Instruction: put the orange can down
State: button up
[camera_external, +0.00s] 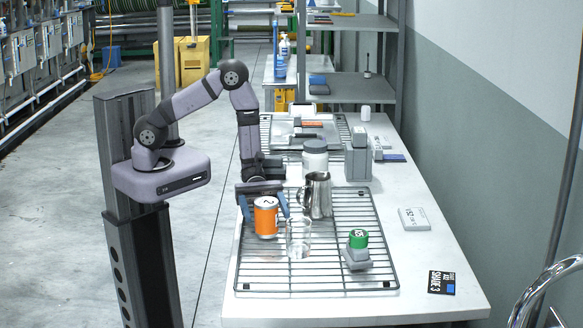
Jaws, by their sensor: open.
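The orange can (266,222), with a white top and base and an orange middle, stands upright on the wire rack (318,281) on the white table. My gripper (264,206) is pointed down around the can, with one blue finger on its left side and one on its right. The fingers are open; whether either one touches the can is too small to tell. The can appears to rest on the rack's bars.
A clear glass beaker (299,240) stands close to the can's right, and a steel pitcher (318,196) behind it. A green-topped item on a grey block (357,252) is further right. A white jar (315,159) stands behind. The rack's front is clear.

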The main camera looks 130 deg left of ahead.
jog(key=shift+w+d, duration=0.15)
jog(key=shift+w, duration=0.05)
jog(key=shift+c, duration=0.6)
jog(key=c, duration=1.4)
jog(key=shift+r, duration=0.15)
jog(key=shift+r, duration=4.85)
